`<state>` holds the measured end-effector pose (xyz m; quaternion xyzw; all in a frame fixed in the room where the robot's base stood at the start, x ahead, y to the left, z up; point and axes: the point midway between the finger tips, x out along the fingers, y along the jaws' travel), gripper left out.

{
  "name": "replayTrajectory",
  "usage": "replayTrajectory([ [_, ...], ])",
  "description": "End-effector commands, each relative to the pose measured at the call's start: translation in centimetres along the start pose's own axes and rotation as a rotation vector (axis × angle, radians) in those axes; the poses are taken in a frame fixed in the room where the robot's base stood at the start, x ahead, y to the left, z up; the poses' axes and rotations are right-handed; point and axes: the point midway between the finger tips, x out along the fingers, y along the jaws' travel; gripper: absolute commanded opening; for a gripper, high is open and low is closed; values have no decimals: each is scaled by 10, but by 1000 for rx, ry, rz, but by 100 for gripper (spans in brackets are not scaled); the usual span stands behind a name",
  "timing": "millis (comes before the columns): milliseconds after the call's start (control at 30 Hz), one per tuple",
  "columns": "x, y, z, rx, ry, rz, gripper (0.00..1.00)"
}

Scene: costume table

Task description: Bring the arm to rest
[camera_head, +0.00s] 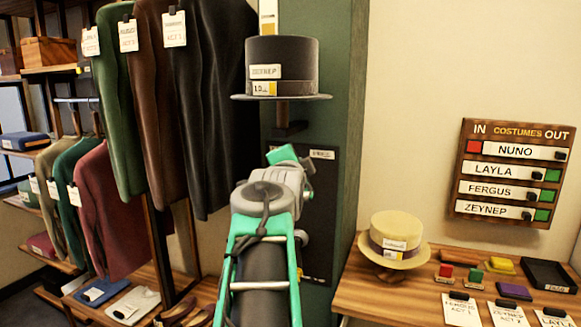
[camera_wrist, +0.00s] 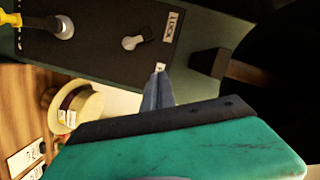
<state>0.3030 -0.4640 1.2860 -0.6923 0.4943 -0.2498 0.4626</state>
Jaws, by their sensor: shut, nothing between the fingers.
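My arm (camera_head: 266,225) reaches forward from the bottom centre in the head view, and its wrist is raised below the dark top hat (camera_head: 283,62). My gripper (camera_wrist: 158,90) shows in the wrist view as grey fingers drawn together, with nothing between them. In the head view the fingers are hidden or too small to make out. The fingers appear in front of a dark panel (camera_wrist: 110,45) that carries a label and a light knob; I cannot tell the exact gap. The top hat sits on a wooden peg on the green post.
A costume board (camera_head: 515,173) hangs on the wall above. Jackets (camera_head: 165,100) hang at left over shelves. Open wall lies between post and board.

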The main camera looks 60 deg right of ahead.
Motion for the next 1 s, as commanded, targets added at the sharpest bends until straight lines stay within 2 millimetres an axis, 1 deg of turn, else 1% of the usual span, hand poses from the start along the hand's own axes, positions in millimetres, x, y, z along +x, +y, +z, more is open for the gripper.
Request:
replayTrajectory([
  [100, 0, 0, 1, -2, -2, 1, 0],
  [167, -1, 1, 9, -16, -21, 7, 0],
  [233, -4, 3, 34, -63, -79, 22, 0],
  [267, -7, 5, 50, -97, -119, 32, 0],
  [300, -14, 9, 77, -152, -183, 44, 0],
  [367, -29, 17, 123, -258, -300, 63, 0],
  [400, -43, 25, 156, -341, -385, 70, 0],
  [467, -69, 38, 202, -471, -516, 74, 0],
  [500, -89, 48, 230, -560, -602, 69, 0],
  [567, -122, 66, 268, -699, -734, 55, 0],
  [600, -146, 79, 291, -795, -823, 40, 0],
  [667, -186, 101, 320, -944, -957, 7, 0],
  [700, -214, 116, 336, -1048, -1047, -22, 0],
  [767, -257, 141, 353, -1206, -1181, -77, 0],
  [800, -284, 158, 360, -1307, -1262, -117, 0],
  [900, -337, 195, 365, -1522, -1431, -215, 0],
  [1000, -368, 219, 363, -1651, -1530, -284, 0],
])
